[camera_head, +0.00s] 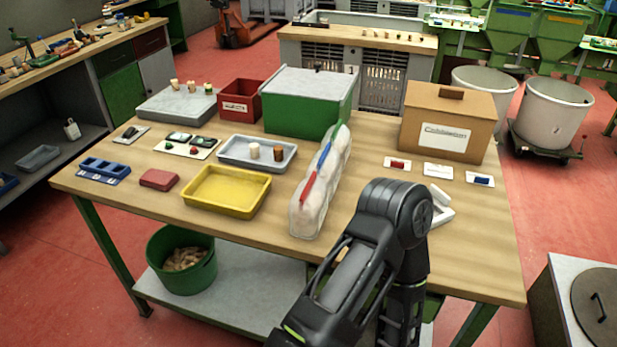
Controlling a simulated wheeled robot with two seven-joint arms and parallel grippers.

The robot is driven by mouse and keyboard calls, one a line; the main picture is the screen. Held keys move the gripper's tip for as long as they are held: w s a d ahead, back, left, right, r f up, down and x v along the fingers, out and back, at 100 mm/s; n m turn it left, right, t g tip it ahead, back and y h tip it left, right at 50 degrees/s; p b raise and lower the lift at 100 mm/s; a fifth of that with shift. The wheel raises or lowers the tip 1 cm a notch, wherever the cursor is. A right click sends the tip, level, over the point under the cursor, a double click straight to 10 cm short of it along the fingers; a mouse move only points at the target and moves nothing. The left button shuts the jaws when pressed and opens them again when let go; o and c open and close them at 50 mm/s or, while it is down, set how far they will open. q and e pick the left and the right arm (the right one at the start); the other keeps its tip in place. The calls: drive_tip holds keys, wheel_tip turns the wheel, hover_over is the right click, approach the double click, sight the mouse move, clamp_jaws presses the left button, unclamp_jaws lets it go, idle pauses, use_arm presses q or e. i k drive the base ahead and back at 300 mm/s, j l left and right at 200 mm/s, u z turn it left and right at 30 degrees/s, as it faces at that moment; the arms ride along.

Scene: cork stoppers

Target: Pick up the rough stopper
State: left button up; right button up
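Two stoppers stand upright in a grey tray (231,159) near the middle of the table: a pale one (254,150) and a darker brown one (278,154). Surface texture is too small to tell which stopper is rough. One of my arms, seemingly the right, rises at the lower right and bends over the front of the table; its gripper does not show. My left gripper is not in view.
A yellow tray (224,210), a clear bag of pale contents (318,190), a green box (308,118), a red bin (238,116) and a cardboard box (446,96) crowd the table (262,235). A green tub (178,275) of corks stands on the lower shelf.

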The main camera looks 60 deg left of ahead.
sight(279, 150)
drive_tip(key=u, duration=2.05)
drive_tip(key=i+l, duration=0.3)
drive_tip(key=i, duration=0.15)
